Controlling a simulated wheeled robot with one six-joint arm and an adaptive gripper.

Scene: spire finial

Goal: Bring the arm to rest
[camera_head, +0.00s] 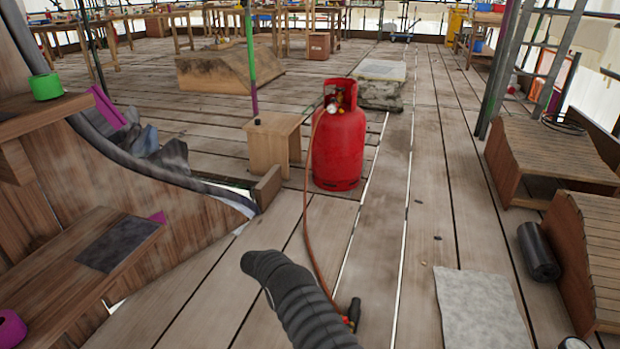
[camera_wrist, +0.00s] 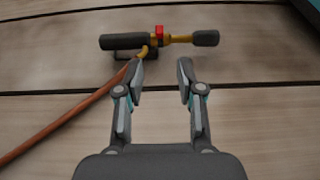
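My gripper (camera_wrist: 160,75) shows in the wrist view with its two fingers apart and nothing between them. A gas torch (camera_wrist: 160,40) with a black handle, a red part and a brass neck lies on the planks just beyond the fingertips. The torch also shows in the head view (camera_head: 352,314), partly hidden by my arm. My arm (camera_head: 300,305) reaches in from the bottom of the head view, and the gripper itself is not visible there.
A red gas cylinder (camera_head: 338,150) stands on the plank floor, with an orange hose (camera_head: 308,225) running to the torch. A small wooden stool (camera_head: 272,145) stands beside it. A grey sheet (camera_head: 480,308) and black roll (camera_head: 539,252) lie right. Wooden structures (camera_head: 150,200) rise left.

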